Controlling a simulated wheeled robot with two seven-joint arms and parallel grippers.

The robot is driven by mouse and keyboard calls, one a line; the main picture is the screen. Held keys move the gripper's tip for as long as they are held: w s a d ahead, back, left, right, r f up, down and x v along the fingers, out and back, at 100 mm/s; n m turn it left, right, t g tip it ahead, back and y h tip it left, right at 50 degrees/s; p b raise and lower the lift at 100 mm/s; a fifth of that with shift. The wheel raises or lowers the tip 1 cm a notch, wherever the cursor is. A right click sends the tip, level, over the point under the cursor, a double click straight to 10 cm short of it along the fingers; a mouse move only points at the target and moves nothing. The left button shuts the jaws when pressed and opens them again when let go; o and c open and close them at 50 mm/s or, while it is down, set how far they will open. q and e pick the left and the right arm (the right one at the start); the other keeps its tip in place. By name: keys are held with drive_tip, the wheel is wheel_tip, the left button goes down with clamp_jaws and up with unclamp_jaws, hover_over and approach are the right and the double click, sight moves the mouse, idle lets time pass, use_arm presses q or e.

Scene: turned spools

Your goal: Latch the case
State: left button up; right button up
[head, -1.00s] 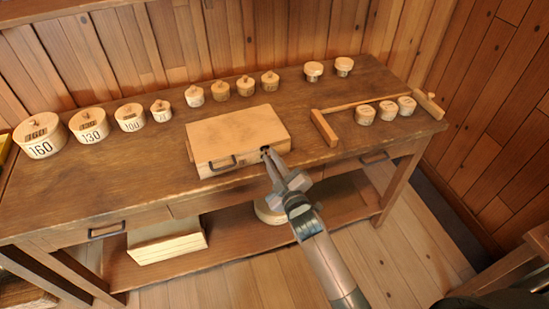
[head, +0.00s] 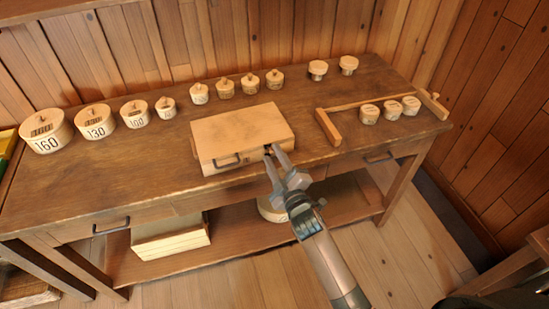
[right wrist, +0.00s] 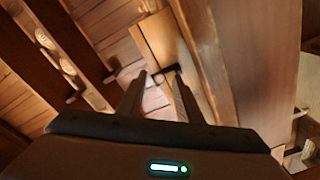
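The wooden case (head: 240,132) lies flat on the workbench with its lid down. It also shows in the right wrist view (right wrist: 152,42). A dark handle (head: 227,161) is on the left part of its front face. A small dark latch (head: 268,151) is near the front right, partly hidden by my fingers. My right gripper (head: 275,154) is at that corner with its fingers apart. In the right wrist view, a dark piece (right wrist: 170,69) shows near the right fingertip; I cannot tell whether they touch. My left gripper is not in view.
The workbench (head: 110,185) has lidded round boxes (head: 95,121) along its back left and several small ones behind the case. A wooden rail frame (head: 328,129) with small round pieces (head: 391,109) stands to the right. The bench front left of the case is clear.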

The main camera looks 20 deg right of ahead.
drive_tip(key=shift+s, duration=0.15)
drive_tip(key=shift+s+d+f, duration=0.1)
drive_tip(key=shift+s+f, duration=0.05)
drive_tip(key=shift+s, duration=0.45)
drive_tip(key=s+d+b, duration=0.1)
drive_tip(key=s+b, duration=0.3)
drive_tip(key=s, duration=1.1)
drive_tip(key=shift+s+d, duration=0.2)
drive_tip(key=shift+s, duration=0.2)
drive_tip(key=s+f+m+g, duration=0.1)
drive_tip(key=s+f+g, duration=0.2)
drive_tip(key=f, duration=1)
drive_tip(key=s+f+m+g, duration=0.2)
drive_tip(key=s+f, duration=0.1)
drive_tip(key=f, duration=1)
drive_tip(key=s+f+m+g, duration=0.1)
drive_tip(key=s+f+g, duration=0.2)
drive_tip(key=f, duration=1)
drive_tip(key=s+d+f+m+g, duration=0.2)
drive_tip(key=s+f, duration=0.5)
drive_tip(key=s, duration=0.4)
drive_tip(key=s+d+f+m+g+h, duration=0.1)
drive_tip(key=s+d+f+g, duration=0.1)
drive_tip(key=s+f+g, duration=0.2)
drive_tip(key=s+d+f+m+g, duration=0.2)
drive_tip(key=s+f, duration=0.8)
drive_tip(key=s, duration=0.7)
drive_tip(key=shift+s+d+f+m+g+h, duration=0.3)
drive_tip(key=shift+s+d+f+g, duration=0.1)
drive_tip(key=shift+d+g, duration=0.15)
